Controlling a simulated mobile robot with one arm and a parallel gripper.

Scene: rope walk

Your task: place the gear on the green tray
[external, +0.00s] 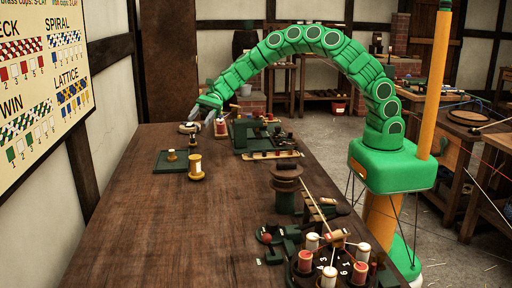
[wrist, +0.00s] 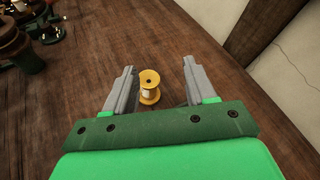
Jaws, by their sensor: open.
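The green tray (external: 165,167) lies on the left part of the table in the external view, with a small yellowish piece (external: 172,155) on it. I cannot surely pick out the gear. A small round, flat object (external: 188,128) at the table's far left end may be it, but it is too small to tell. My gripper (external: 207,115) is over the far end of the table, close to that object. In the wrist view my gripper (wrist: 160,82) is open, its two grey fingers apart and empty. A yellow-flanged spool (wrist: 149,78) shows beyond and between the fingertips; I cannot tell its distance.
A yellow spool (external: 195,168) stands just right of the tray. A green machine (external: 262,138) and a red spool (external: 221,127) are near my gripper. Several spools on a dark round stand (external: 330,265) fill the near right. The table's near left is bare.

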